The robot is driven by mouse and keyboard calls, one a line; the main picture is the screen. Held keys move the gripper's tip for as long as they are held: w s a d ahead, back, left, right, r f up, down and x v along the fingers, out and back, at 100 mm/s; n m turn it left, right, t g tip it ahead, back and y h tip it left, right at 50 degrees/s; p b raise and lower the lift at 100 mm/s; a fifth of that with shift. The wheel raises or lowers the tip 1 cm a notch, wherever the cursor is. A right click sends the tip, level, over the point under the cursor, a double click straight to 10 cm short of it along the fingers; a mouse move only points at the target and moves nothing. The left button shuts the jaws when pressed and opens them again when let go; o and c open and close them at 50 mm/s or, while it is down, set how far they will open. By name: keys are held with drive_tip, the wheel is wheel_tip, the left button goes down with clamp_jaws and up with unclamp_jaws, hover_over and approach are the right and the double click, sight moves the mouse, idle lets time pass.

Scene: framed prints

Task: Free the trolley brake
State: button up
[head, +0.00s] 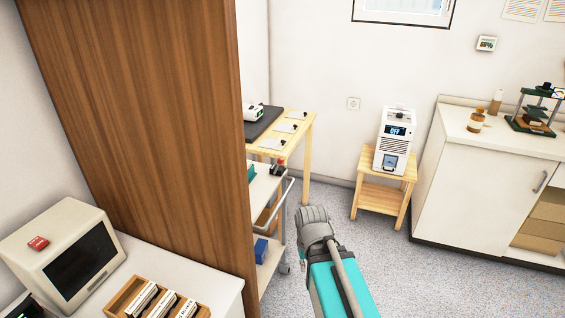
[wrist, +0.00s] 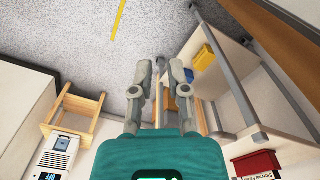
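The trolley (head: 268,186) is a pale shelved cart with grey metal posts and a rail, half hidden behind a tall brown wooden panel in the head view. In the wrist view its frame (wrist: 229,72) fills the right side. A castor (head: 285,268) shows at its foot; I cannot make out a brake lever on it. A small dark item with a red top (head: 278,167) is at the trolley's upper end. My gripper (head: 312,218) is to the right of the trolley, in front of it.
The brown panel (head: 140,120) blocks the left side. A wooden stand (head: 381,197) with a white device (head: 395,140) is by the back wall. A white cabinet (head: 480,185) is at right. Yellow (wrist: 203,57) and red (wrist: 256,164) boxes are on the trolley.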

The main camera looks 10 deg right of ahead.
sight(281, 163)
drive_tip(key=shift+w+d+f, duration=0.1)
drive_tip(key=shift+w+f, duration=0.05)
drive_tip(key=shift+w, duration=0.1)
clamp_jaws()
drive_tip(key=w+d+n+t+h+b, duration=0.2)
drive_tip(key=w+d+t+b, duration=0.25)
drive_tip(key=w, duration=0.45)
drive_tip(key=w+d+n+t+h+b, duration=0.15)
drive_tip(key=w+d+t+b, duration=0.35)
drive_tip(key=w, duration=0.5)
drive_tip(key=w+a+r+n+t+y+b, duration=0.2)
drive_tip(key=w+a+n+t+y+b, duration=0.1)
drive_tip(key=n, duration=0.4)
drive_tip(key=w+a+r+n+t+y+b, duration=0.1)
drive_tip(key=w+a+n+t+y+b, duration=0.2)
drive_tip(key=w+n+t+y+b, duration=0.2)
drive_tip(key=shift+w+a+r+n+t+b, duration=0.15)
drive_tip(key=shift+w+r+n+t+b, duration=0.2)
drive_tip(key=shift+w+n+t+b, duration=0.65)
drive_tip(key=shift+w+n+y, duration=0.25)
drive_tip(key=shift+w+n, duration=0.05)
drive_tip(key=shift+n, duration=0.05)
drive_tip(key=p+x, duration=0.1)
drive_tip(key=x, duration=0.6)
drive_tip(key=p+x, duration=0.2)
drive_tip(key=x, duration=0.5)
drive_tip(key=shift+r, duration=0.2)
drive_tip(key=shift+a+p, duration=0.1)
drive_tip(key=shift+p, duration=0.2)
